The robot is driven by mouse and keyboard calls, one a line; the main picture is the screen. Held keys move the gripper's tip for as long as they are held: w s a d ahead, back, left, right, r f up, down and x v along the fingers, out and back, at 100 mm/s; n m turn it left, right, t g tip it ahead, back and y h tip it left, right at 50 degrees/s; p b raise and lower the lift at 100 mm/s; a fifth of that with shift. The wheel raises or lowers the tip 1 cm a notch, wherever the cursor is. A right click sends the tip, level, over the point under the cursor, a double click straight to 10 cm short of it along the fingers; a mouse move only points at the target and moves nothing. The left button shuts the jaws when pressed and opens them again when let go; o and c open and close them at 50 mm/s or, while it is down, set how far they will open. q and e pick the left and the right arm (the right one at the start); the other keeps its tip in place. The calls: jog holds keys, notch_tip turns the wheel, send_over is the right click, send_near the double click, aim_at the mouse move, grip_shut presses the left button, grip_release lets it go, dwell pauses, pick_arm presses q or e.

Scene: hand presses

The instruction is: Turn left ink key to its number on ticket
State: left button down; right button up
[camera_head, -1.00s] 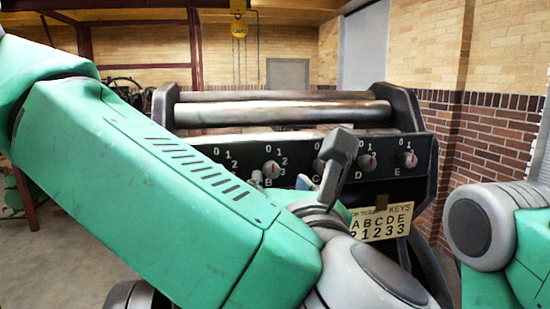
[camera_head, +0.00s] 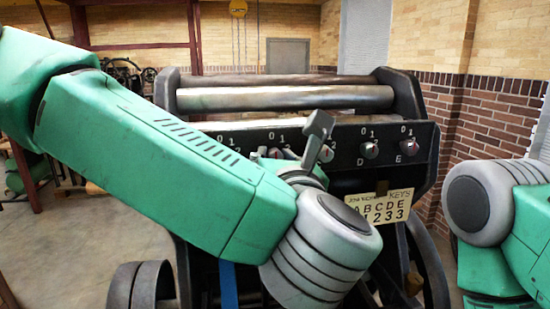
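The press's dark key panel (camera_head: 340,160) faces me with a row of ink keys under white numbers. Key D (camera_head: 370,149) and key E (camera_head: 409,147) show clearly. A key left of the middle (camera_head: 276,153) shows its red mark just above my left arm. The leftmost key is hidden behind that arm. The cream ticket (camera_head: 378,208) hangs below the panel, lettered A B C D E; its first digit is hard to read, then 1 2 3 3. My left gripper (camera_head: 316,138) shows as a dark finger before the panel's middle; its opening is unclear. My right gripper is out of view.
Metal rollers (camera_head: 285,98) lie across the press top between dark side frames. A spoked wheel (camera_head: 426,265) is at lower right. My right arm is at the right edge, near the brick wall (camera_head: 490,125). Open floor (camera_head: 75,260) lies at left.

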pick_arm(q)
jog(key=m, duration=0.3)
jog(key=shift+f+m+b, duration=0.1)
jog(key=shift+m+b, duration=0.2)
jog(key=shift+b, duration=0.05)
jog(key=shift+m, duration=2)
jog(key=shift+f, duration=0.1)
jog(key=c, duration=1.3)
grip_release()
jog(key=shift+d, duration=0.1)
jog(key=shift+c, duration=0.2)
jog(key=shift+s+d, duration=0.15)
